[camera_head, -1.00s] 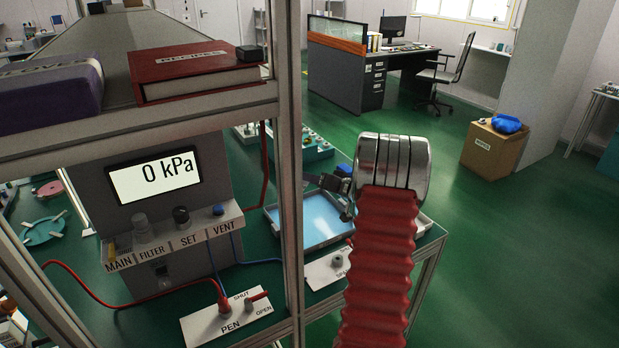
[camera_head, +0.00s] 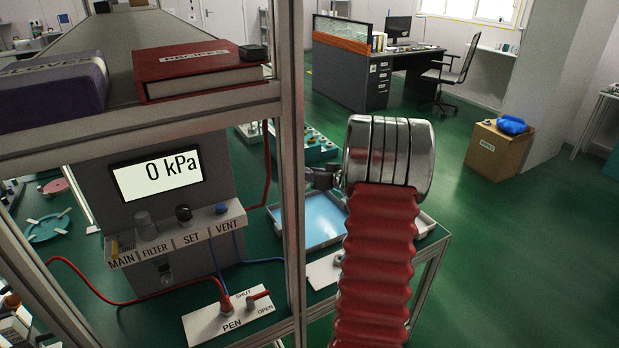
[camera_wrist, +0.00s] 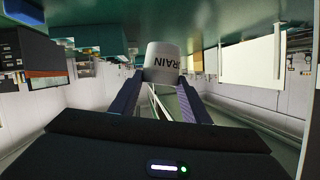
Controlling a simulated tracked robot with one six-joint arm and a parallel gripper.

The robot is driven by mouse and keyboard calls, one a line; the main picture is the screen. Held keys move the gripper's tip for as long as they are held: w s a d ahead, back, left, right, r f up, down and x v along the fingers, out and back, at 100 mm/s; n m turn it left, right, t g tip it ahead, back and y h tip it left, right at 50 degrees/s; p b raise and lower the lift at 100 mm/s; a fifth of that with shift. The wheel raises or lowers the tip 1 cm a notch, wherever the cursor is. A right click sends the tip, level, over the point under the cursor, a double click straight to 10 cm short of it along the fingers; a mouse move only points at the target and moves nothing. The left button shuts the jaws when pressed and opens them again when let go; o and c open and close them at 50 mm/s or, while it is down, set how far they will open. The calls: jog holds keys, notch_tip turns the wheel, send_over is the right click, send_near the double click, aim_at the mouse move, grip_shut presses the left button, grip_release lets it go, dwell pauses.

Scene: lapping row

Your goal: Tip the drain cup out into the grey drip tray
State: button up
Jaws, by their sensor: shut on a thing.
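The drain cup (camera_wrist: 163,57), white with dark lettering that reads "RAIN" in part, is between the fingertips of my gripper (camera_wrist: 161,82) in the wrist view. My gripper is shut on it. The wrist picture is upside down, with the green floor at the top; I cannot tell the cup's exact tilt or see what is inside it. In the head view my red bellows-covered arm hides the cup and most of the gripper. A shallow tray with a pale grey rim and blue inside (camera_head: 318,218) lies on the green bench, partly behind the arm and the frame post.
An upright frame post (camera_head: 291,150) stands just left of my arm. A shelf with a red book (camera_head: 200,75) is at the left, above the 0 kPa gauge (camera_head: 157,173). A pale edge (camera_head: 428,226) shows right of my arm. Open floor lies to the right.

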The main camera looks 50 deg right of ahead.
jog(key=shift+w+a+r+n+g+h, duration=0.2)
jog(key=shift+a+r+n+g+h, duration=0.1)
jog(key=shift+a+r+n+h, duration=0.5)
jog(key=shift+d+f+y, duration=0.15)
jog(key=shift+d+y, duration=0.1)
jog(key=shift+y, duration=0.15)
